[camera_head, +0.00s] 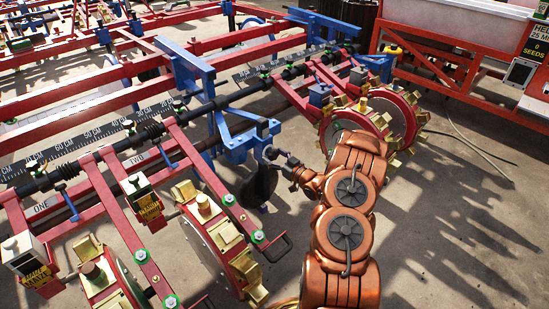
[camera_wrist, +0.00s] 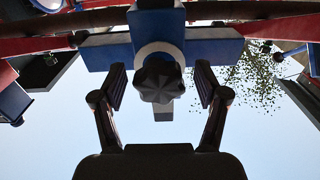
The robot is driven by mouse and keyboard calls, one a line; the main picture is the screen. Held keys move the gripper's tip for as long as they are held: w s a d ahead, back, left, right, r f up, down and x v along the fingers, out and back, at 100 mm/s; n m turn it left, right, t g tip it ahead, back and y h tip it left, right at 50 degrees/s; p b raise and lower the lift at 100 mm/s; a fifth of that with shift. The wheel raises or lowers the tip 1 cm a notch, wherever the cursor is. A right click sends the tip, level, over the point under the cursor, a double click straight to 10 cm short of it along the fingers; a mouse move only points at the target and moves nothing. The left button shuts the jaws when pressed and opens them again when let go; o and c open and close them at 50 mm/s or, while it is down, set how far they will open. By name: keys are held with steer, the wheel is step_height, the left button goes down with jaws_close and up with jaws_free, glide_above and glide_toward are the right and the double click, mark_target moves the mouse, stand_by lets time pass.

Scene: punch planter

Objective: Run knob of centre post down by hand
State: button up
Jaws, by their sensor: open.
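The knob (camera_wrist: 160,82) is dark and lobed. It sits below a pale round collar on the blue centre post (camera_wrist: 107,52) in the wrist view. My gripper (camera_wrist: 161,92) is open, with one finger on each side of the knob. I see gaps between the knob and both fingers, and nothing is held. In the head view my gripper (camera_head: 278,156) reaches in from the right to the blue centre post (camera_head: 247,138). The knob is too small to make out there.
A red and gold punch wheel (camera_head: 225,245) stands left of my arm, and another punch wheel (camera_head: 365,125) stands behind it. A dark toolbar (camera_head: 200,112) crosses above. Concrete floor (camera_head: 450,220) is open at the right, with a thin cable (camera_head: 478,150).

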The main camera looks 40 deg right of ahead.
steer(key=c, duration=1.2)
steer(key=shift+o, duration=0.2)
steer(key=shift+r+p, duration=0.15)
steer(key=shift+p, duration=0.55)
steer(key=m+p, duration=0.2)
steer(key=p, duration=0.1)
steer(key=shift+a+f+m+p, duration=0.1)
steer(key=shift+f+m+p, duration=0.1)
steer(key=shift+m+p, duration=0.55)
steer(key=o, duration=1.2)
steer(key=shift+c, duration=0.2)
steer(key=s+d, duration=0.1)
steer(key=s, duration=1.1)
steer(key=shift+d, duration=0.35)
